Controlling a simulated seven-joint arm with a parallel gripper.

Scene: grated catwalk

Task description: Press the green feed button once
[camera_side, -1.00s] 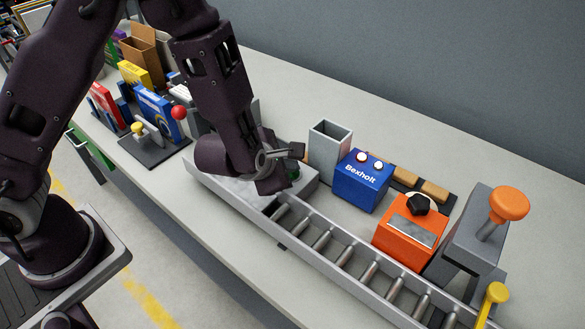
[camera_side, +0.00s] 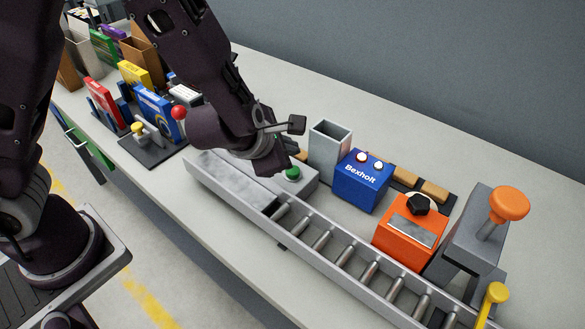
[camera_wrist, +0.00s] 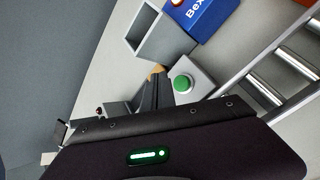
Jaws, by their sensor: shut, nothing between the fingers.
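The green feed button (camera_side: 292,173) sits on a grey box (camera_side: 308,182) beside the roller conveyor. It shows round and uncovered in the wrist view (camera_wrist: 182,84). My gripper (camera_side: 285,166) is above and just left of the button in the side view, apart from it. In the wrist view my dark fingers (camera_wrist: 154,92) are shut and empty, with the button to their right. The exact fingertip height over the box is hard to tell.
The conveyor (camera_side: 330,245) runs along the front. An open grey bin (camera_side: 330,145), a blue Bexholt box (camera_side: 362,182) and an orange box with a black knob (camera_side: 408,230) stand to the right. A red-knobbed lever (camera_side: 179,113) is at left.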

